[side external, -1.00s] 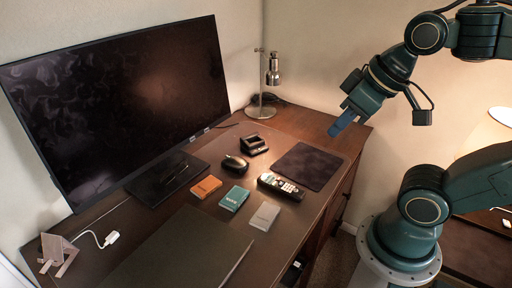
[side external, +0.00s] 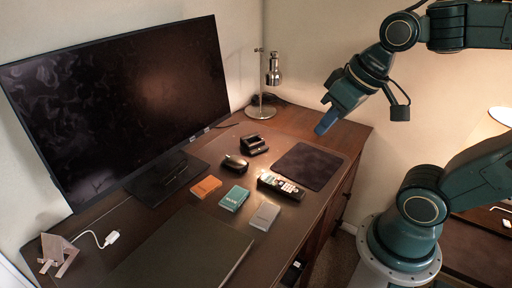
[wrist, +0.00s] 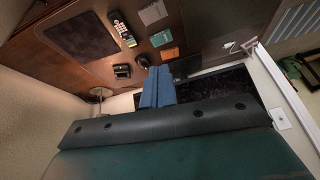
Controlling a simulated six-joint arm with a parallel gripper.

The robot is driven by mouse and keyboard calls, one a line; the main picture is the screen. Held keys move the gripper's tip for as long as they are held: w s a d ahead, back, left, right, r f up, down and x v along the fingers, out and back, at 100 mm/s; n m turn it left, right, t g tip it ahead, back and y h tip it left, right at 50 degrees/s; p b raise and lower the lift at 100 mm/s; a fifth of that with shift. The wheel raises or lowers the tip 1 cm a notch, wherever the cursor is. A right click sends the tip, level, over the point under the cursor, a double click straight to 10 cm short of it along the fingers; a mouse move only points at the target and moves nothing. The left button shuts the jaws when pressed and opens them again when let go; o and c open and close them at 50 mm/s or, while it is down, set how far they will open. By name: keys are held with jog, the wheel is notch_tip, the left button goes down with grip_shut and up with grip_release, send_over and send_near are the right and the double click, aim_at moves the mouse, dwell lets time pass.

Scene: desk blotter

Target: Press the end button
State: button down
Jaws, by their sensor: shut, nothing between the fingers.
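The dark handset with light keys (side external: 281,186), which looks like a remote or a cordless phone, lies on the desk blotter with its keys up. It also shows in the wrist view (wrist: 123,30). Its single keys are too small to read, so I cannot tell which is the end button. My gripper (side external: 323,127) has blue fingers, shut and empty. It hangs in the air above the back right of the desk, well above and apart from the handset. In the wrist view the fingers (wrist: 159,72) point toward the desk.
A black cradle (side external: 254,144), a mouse (side external: 235,161) and a dark mouse pad (side external: 309,166) lie near the handset. A large monitor (side external: 115,110) and a lamp (side external: 262,108) stand behind.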

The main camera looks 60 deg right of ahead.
jog(key=w+d+f+m+g+y, duration=0.1)
jog(key=w+d+f+m, duration=0.15)
jog(key=w, duration=0.35)
jog(key=m+t+y, duration=0.2)
jog(key=m+y, duration=0.3)
jog(key=m, duration=0.9)
send_over(279, 179)
notch_tip(279, 179, down, 18)
jog(key=r, duration=0.1)
jog(key=shift+s+d+f+m+t, duration=0.15)
jog(key=shift+d+f+m, duration=0.15)
jog(key=shift+f, duration=0.15)
jog(key=shift+s+d+f+m+t, duration=0.15)
jog(key=shift+d+f+m, duration=0.1)
jog(key=shift+f, duration=0.2)
jog(key=shift+f, duration=0.1)
jog(key=shift+f, duration=4.3)
